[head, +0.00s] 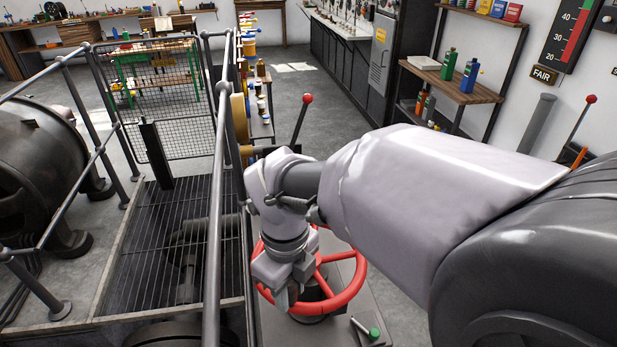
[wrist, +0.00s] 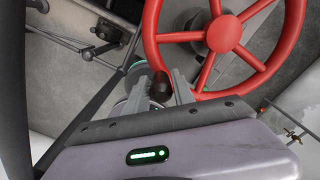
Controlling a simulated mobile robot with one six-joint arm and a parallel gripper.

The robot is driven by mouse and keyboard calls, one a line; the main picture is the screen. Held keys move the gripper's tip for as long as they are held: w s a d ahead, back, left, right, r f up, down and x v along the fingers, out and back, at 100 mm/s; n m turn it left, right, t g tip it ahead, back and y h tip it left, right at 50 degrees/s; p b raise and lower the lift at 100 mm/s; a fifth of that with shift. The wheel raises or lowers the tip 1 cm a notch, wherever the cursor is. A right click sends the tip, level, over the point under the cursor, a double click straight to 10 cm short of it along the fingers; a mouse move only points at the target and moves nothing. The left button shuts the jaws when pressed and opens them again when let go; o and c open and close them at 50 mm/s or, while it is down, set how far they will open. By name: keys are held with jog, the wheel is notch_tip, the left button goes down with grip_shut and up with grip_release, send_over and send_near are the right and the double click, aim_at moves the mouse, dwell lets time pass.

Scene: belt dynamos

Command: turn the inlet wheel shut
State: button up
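The inlet wheel is a red spoked handwheel (head: 349,291) on a grey stand, below and beside my wrist in the head view. In the wrist view the red wheel (wrist: 224,33) fills the top right, with a dark knob (wrist: 160,87) near its lower left rim. My gripper (wrist: 163,80) points at this part of the rim, its two fingers apart with the knob between them. Whether the fingers touch the knob is not clear. In the head view my gripper (head: 283,290) hangs over the wheel's left side, and my wrist hides part of the rim.
A grey railing (head: 217,190) runs close along the left of the wheel. A red-knobbed lever (head: 302,115) rises behind my wrist. Open floor lies to the wheel's far right.

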jog(key=o, duration=0.3)
jog(key=shift+a, duration=0.1)
notch_tip(320, 180, up, 18)
jog(key=p, duration=0.7)
jog(key=shift+f+p, duration=0.25)
jog(key=shift+p, duration=0.05)
jog(key=s+d+f+n+t, duration=0.1)
jog(key=s+d+n+t, duration=0.1)
jog(key=d+n, duration=0.3)
jog(key=s+d+f+n+t+y+b, duration=0.1)
jog(key=s+d+n+t, duration=0.1)
jog(key=d+n, duration=0.4)
jog(key=s+d+f+n+t+y+b, duration=0.1)
jog(key=s+d+n, duration=0.3)
jog(key=n, duration=0.5)
jog(key=shift+s+d+t, duration=0.35)
jog(key=shift+d+t, duration=0.05)
jog(key=shift+d, duration=0.3)
